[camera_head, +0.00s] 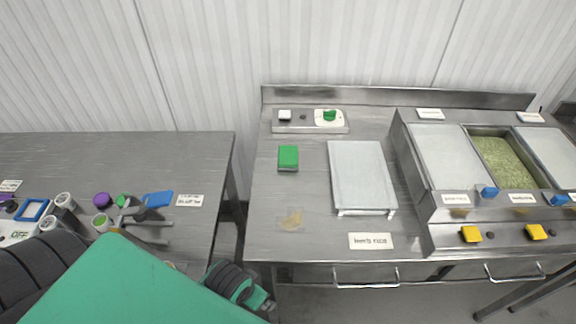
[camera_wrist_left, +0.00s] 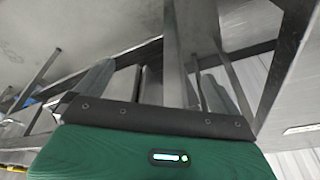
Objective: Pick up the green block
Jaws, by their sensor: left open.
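The green block (camera_head: 288,156) lies on the steel table on the right in the head view, left of a pale tray (camera_head: 363,185). Nothing touches it. My left gripper (camera_head: 148,228) is low over the left table in the head view, well to the left of the block. Its grey fingers are apart and hold nothing that I can see. They also show in the left wrist view (camera_wrist_left: 150,88), where I cannot make out the block. My right gripper is not in view.
A control panel with a green knob (camera_head: 329,115) sits behind the block. The left table (camera_head: 90,150) carries small jars and a blue item (camera_head: 158,199) near my gripper. A gap separates the tables. Food bins (camera_head: 505,160) stand at the right.

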